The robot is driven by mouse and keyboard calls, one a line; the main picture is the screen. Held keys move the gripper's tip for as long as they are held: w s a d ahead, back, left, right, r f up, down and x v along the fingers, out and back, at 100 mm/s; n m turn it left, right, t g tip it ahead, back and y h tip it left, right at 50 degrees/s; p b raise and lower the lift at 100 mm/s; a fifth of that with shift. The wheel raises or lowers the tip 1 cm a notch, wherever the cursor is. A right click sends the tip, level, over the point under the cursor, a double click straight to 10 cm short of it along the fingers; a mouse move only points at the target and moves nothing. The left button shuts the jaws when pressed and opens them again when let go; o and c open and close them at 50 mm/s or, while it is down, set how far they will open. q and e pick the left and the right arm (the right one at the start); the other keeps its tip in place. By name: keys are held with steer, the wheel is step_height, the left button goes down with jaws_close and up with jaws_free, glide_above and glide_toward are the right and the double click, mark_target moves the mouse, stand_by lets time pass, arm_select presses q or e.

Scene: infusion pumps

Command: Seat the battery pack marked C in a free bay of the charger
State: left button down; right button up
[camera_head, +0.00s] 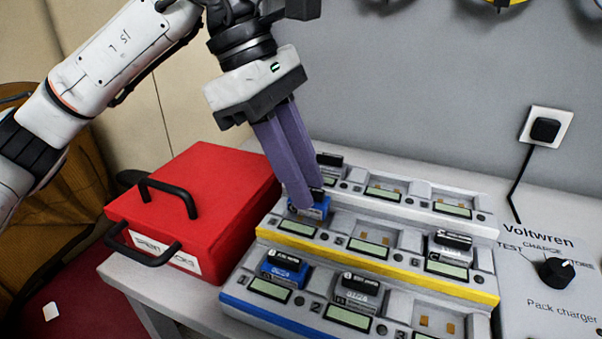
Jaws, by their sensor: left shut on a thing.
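My left gripper (303,196) comes down from the top with its long purple fingers shut on a blue battery pack (317,212). This pack is at the left bay of the charger's yellow-edged middle tier (385,266). The fingers hide part of it, so I cannot read its letter or tell whether it is fully down. Bays with bare contacts show in the middle of that tier (372,238), in the back tier (392,188) and at the right of the blue-edged front tier (427,321). My right gripper is not in view.
The front tier holds another blue pack (285,267) and a dark-topped grey pack (360,288). A grey pack (450,244) sits at the middle tier's right. A red case (215,185) with black handles stands left of the charger. A control panel with a knob (556,272) is right.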

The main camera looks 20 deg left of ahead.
arm_select(q)
steer(key=shift+s+f, duration=0.25)
steer(key=shift+f, duration=0.55)
steer(key=c, duration=1.4)
jaws_free()
steer(key=shift+s+r, duration=0.1)
steer(key=shift+r, duration=0.1)
steer(key=shift+w+a+r, duration=0.15)
steer(key=shift+w+r, duration=0.05)
steer(key=shift+r, duration=0.15)
steer(key=p+v, duration=0.1)
steer(key=v, duration=0.9)
steer(key=shift+r+p, duration=0.3)
steer(key=shift+r, duration=0.1)
steer(key=shift+s, duration=0.1)
